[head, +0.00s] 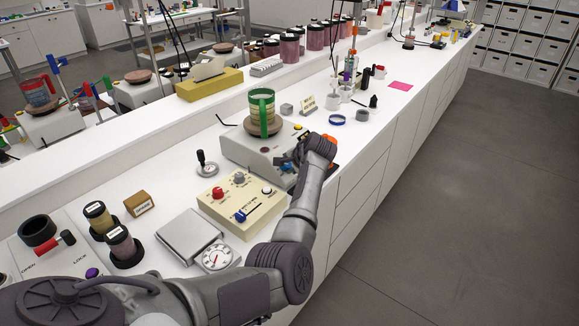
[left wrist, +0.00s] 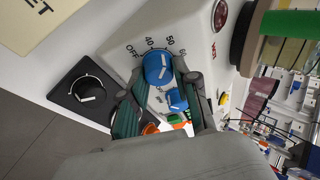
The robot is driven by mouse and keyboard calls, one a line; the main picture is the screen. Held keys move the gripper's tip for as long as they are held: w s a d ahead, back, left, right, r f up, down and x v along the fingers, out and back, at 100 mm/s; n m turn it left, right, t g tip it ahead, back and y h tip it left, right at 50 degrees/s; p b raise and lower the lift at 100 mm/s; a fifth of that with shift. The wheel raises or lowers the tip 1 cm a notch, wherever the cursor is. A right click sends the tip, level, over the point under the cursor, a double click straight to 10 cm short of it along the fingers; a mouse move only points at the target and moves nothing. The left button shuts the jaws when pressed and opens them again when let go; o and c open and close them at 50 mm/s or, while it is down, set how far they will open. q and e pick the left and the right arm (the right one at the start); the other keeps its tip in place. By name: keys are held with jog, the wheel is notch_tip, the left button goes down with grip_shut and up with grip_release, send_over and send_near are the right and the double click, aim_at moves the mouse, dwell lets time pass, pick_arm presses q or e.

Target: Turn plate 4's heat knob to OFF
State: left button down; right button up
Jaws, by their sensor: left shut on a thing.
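The hot plate (head: 248,150) stands on the bench in the head view, with a green-banded beaker (head: 262,112) on its round top. In the left wrist view its blue heat knob (left wrist: 157,68) sits on the light front panel (left wrist: 120,30), beside marks reading OFF, 40 and 50. A white line shows on the knob; I cannot tell exactly which mark it points to. My left gripper (left wrist: 162,92) is shut on the knob, one finger on each side. In the head view the gripper (head: 299,153) is at the plate's front and hides the knob. My right gripper is not in view.
A cream control box (head: 241,203) with red and blue controls stands left of my forearm. A black square with a round dial (left wrist: 88,96) lies beside the panel. Jars (head: 122,243) stand near my arm. The aisle floor (head: 440,200) is clear.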

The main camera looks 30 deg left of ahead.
pick_arm(q)
jog(key=shift+f+n+y+b, duration=0.3)
jog(key=shift+n+b, duration=0.45)
jog(key=shift+n, duration=0.15)
jog(key=n+y+b, duration=0.1)
jog(key=n+b, duration=0.4)
jog(key=b, duration=0.1)
jog(key=n+g+y+b, duration=0.1)
jog(key=n+b, duration=0.4)
jog(key=b, duration=0.1)
jog(key=shift+f+y, duration=0.1)
jog(key=shift+y, duration=0.3)
jog(key=shift+r+n+g+y+b, duration=0.2)
jog(key=shift+n+g+y+b, duration=0.1)
jog(key=shift+n+b, duration=0.95)
jog(key=shift+d, duration=0.1)
jog(key=c, duration=0.8)
grip_release()
jog(key=shift+c, duration=0.2)
jog(key=shift+r, duration=0.1)
jog(key=v, duration=1.2)
